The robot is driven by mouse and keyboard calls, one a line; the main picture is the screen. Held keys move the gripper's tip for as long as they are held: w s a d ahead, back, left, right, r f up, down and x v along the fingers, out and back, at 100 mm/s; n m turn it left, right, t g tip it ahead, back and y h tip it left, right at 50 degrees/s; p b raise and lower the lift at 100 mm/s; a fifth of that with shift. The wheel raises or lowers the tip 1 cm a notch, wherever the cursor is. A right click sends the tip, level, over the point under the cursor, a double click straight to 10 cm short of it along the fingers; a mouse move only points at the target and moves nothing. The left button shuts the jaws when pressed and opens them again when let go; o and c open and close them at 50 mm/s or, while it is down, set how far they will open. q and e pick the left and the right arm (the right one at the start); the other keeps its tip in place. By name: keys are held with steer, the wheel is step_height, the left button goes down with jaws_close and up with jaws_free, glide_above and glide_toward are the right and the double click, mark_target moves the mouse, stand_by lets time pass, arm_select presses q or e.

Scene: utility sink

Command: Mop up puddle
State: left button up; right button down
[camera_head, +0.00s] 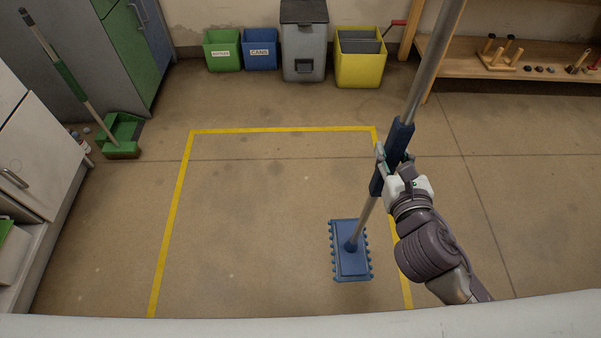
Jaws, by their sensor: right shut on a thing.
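A mop (350,250) with a flat blue head, a grey pole and a blue grip sleeve is at the right of the view. My right gripper (393,168) is shut on the blue sleeve of its pole. The pole is tilted, with its top leaning to the upper right. The mop head is at the lower right inside the yellow floor outline (283,130); I cannot tell whether it touches the floor. I cannot make out a puddle on the brown floor. My left gripper is not in view.
A green bin (222,50), a blue bin (260,50), a grey lidded bin (303,55) and a yellow bin (360,68) stand along the back wall. A green dustpan (122,130) is at left, near white cabinets. A wooden bench (480,72) is at back right.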

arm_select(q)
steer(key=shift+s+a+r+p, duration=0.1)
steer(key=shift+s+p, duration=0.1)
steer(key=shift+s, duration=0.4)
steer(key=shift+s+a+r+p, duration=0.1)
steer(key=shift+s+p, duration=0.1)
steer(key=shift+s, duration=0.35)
